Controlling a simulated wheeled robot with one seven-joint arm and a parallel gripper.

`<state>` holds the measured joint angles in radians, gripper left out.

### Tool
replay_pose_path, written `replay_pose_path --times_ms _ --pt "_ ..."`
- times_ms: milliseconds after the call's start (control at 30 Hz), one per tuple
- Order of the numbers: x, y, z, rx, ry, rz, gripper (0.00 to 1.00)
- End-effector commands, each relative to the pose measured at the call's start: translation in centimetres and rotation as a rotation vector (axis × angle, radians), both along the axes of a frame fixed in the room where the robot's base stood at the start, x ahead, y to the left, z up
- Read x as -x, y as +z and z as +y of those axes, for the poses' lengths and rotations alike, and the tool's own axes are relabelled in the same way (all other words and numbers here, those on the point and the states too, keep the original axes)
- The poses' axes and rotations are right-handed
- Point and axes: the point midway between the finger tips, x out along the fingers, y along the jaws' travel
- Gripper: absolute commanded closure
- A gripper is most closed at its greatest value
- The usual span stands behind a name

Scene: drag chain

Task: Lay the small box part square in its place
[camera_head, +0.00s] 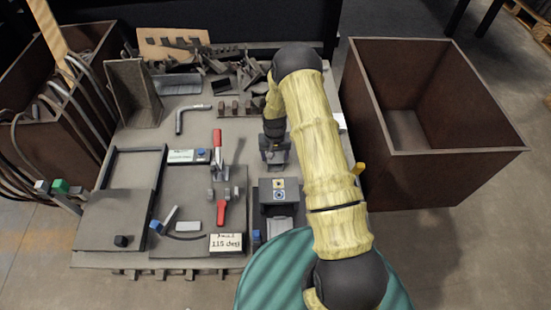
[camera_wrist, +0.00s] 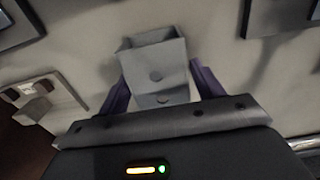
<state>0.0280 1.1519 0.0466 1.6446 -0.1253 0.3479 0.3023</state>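The small grey box part (camera_wrist: 158,62) is in the wrist view, open at one end, with round holes in the face toward me. My gripper (camera_wrist: 160,80) has its purple fingers on both sides of it, and they seem to touch its walls. In the head view my gripper (camera_head: 274,138) is at the middle of the table, with the grey part (camera_head: 276,157) just below it. Whether the part hangs free or touches something below is hard to tell.
A red-handled clamp (camera_head: 218,143) and a white sign (camera_head: 227,243) are to the left. Grey brackets (camera_head: 225,85) crowd the back of the table (camera_head: 190,122). A large open brown bin (camera_head: 440,165) stands right, and a bin with hoses (camera_head: 45,140) left.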

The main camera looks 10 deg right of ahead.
Motion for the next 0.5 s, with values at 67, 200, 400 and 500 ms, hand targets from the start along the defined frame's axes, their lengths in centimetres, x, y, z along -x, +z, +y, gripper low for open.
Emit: replay_pose_path --times_ms 67,200,400,500 --pt "0.00 0.01 -0.02 0.000 0.000 0.000 0.49" --pt "-0.02 0.03 -0.05 0.000 -0.001 -0.001 0.73" --pt "-0.03 0.08 -0.09 0.000 -0.002 -0.001 0.73" --pt "-0.05 0.56 -0.06 0.000 -0.001 -0.001 0.73"
